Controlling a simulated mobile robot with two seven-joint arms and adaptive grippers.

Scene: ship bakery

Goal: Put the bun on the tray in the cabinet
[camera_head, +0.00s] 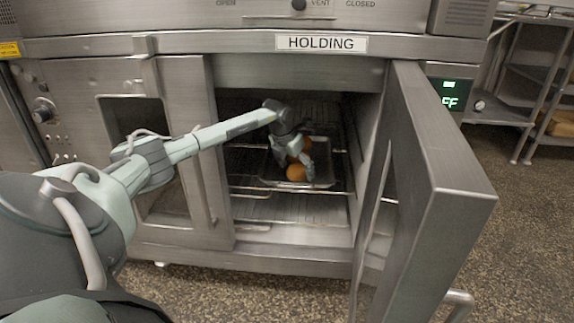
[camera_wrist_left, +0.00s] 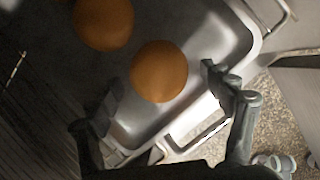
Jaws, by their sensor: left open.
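The tray (camera_head: 323,176) is a shallow metal pan on a wire rack inside the open cabinet (camera_head: 245,225). Two round orange-brown buns lie on it: a near bun (camera_head: 296,173) and a farther bun (camera_head: 297,146), partly hidden by my gripper. In the left wrist view the near bun (camera_wrist_left: 159,71) and farther bun (camera_wrist_left: 104,22) rest apart on the tray (camera_wrist_left: 210,40). My left gripper (camera_head: 291,163) is inside the cabinet, over the tray. Its open fingers (camera_wrist_left: 162,92) are on either side of the near bun's front edge, with no visible hold on it. My right gripper is out of view.
The cabinet door (camera_head: 430,185) stands open on the right. A closed door with a window (camera_head: 150,215) is on the left. Wire racks (camera_head: 290,208) span the inside. Shelving (camera_head: 505,105) stands at the far right, with open floor before it.

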